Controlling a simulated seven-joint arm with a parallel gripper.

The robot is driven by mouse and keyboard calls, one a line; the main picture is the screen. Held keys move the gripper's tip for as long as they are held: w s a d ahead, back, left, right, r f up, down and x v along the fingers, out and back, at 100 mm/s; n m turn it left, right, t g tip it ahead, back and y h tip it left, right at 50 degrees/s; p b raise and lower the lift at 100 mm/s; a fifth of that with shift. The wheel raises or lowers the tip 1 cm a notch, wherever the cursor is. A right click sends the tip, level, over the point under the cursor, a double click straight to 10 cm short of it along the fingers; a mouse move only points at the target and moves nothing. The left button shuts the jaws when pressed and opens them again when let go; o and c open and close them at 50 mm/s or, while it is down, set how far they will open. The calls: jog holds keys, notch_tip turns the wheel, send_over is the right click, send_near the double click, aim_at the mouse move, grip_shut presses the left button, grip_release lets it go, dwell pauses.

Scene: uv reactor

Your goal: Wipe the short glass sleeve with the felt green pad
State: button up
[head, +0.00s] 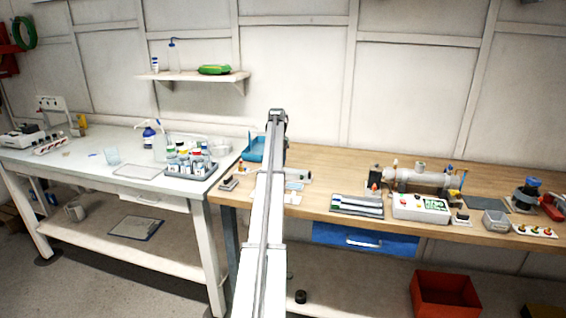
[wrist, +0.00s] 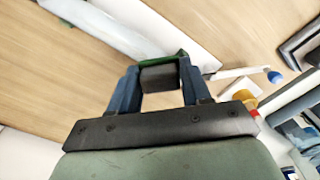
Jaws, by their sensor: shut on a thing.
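In the wrist view my gripper (wrist: 157,88) has its two blue fingers closed on a dark block with a green layer, the felt green pad (wrist: 158,76). A pale, glassy tube (wrist: 115,32), which looks like the short glass sleeve, lies along the wooden bench top at the upper left. The pad's green side is close to this tube; I cannot tell whether they touch. In the head view my arm hides the gripper and the pad.
On the wooden bench (head: 330,165), a striped tray (head: 357,205), a white control box (head: 421,207) and a pale reactor cylinder (head: 420,178) stand to the right. A blue bin (head: 252,150) is behind my arm. A bottle rack (head: 190,168) stands on the left table.

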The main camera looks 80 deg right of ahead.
jog(key=shift+w, duration=0.55)
jog(key=shift+s, duration=5.7)
notch_tip(320, 180, up, 8)
jog(key=shift+w, duration=0.1)
